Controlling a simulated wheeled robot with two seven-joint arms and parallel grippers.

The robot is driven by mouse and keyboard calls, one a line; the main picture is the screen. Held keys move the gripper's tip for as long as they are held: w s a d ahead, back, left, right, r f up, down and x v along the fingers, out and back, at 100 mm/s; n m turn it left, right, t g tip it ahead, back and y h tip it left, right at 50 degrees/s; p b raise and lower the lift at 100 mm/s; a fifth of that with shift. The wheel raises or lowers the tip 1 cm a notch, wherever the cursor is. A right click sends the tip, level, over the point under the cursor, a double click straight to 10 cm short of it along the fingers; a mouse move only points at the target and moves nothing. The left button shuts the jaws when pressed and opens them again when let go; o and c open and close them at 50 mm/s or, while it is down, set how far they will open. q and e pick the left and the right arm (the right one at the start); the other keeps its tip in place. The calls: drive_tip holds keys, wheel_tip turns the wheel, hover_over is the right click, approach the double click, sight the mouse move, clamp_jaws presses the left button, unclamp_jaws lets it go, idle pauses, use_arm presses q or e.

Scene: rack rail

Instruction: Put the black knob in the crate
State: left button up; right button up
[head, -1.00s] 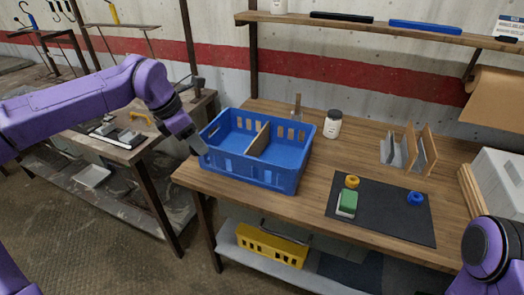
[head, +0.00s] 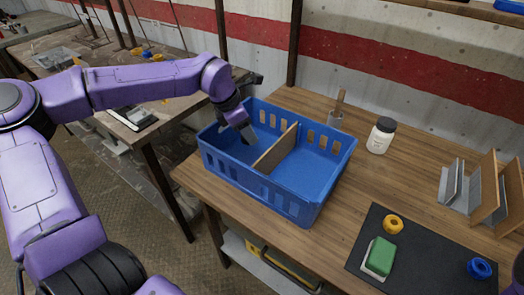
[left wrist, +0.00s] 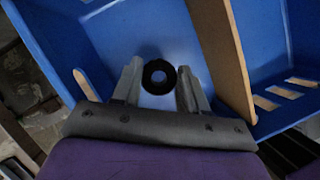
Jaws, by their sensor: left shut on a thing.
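The blue crate (head: 240,182) stands on the wooden table, split by a wooden divider (head: 275,152) into a left and a right compartment. My left gripper (head: 249,136) reaches down into the left compartment. In the left wrist view the black knob (left wrist: 159,64), a dark ring with a hole, sits between the fingertips of my left gripper (left wrist: 160,78), which is shut on it. The blue crate floor shows behind the knob; I cannot tell whether the knob touches it. The knob is not clearly visible in the head view. My right gripper is out of view.
A dark mat (head: 408,225) holds a yellow ring (head: 393,224), a blue ring (head: 479,268) and a green-and-white block (head: 380,256). The right compartment is empty.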

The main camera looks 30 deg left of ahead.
sight(249, 156)
use_arm(q)
drive_tip(key=f, duration=0.6)
drive_tip(key=shift+w, duration=0.35)
drive_tip(key=shift+s, duration=0.25)
drive_tip(key=o, duration=1.1)
drive_tip(key=shift+f, duration=0.15)
drive_tip(key=shift+c, duration=0.2)
